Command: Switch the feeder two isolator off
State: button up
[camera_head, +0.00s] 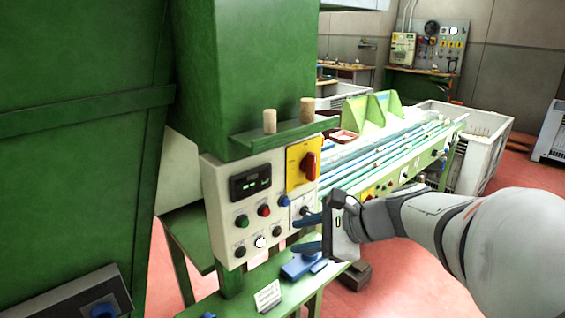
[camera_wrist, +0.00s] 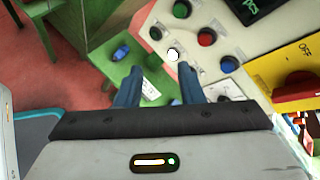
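A red rotary handle (camera_head: 311,163) sits on a yellow plate (camera_head: 294,179) at the upper right of a cream control panel (camera_head: 217,190). In the wrist view the red handle (camera_wrist: 297,93) is at the right edge, on the yellow plate (camera_wrist: 279,68) marked OFF. A smaller dark knob on a white plate (camera_head: 298,203) sits below it. I cannot read which switch is feeder two. My gripper (camera_head: 301,234) is at the panel's lower right, below the red handle and apart from it. In the wrist view its blue fingers (camera_wrist: 158,84) stand apart with nothing held.
The panel also carries a dark display (camera_head: 250,182) and several coloured buttons. Two corks (camera_head: 270,121) stand on the green ledge above. A blue object (camera_head: 299,265) and a small white card (camera_head: 267,296) lie on the green bench below. A conveyor with pale rods runs behind.

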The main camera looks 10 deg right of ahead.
jog(key=w+d+r+m+t+y, duration=0.1)
jog(key=w+d+r+m+t, duration=0.3)
jog(key=w+m, duration=0.2)
jog(key=m+t, duration=0.4)
jog(key=m, duration=0.2)
send_near(316, 158)
jog(key=x, duration=0.3)
jog(key=p+x, duration=0.1)
jog(key=x, duration=0.5)
jog(key=shift+w+a, duration=0.1)
jog(key=shift+a, duration=0.1)
jog(key=shift+c, duration=0.3)
grip_shut()
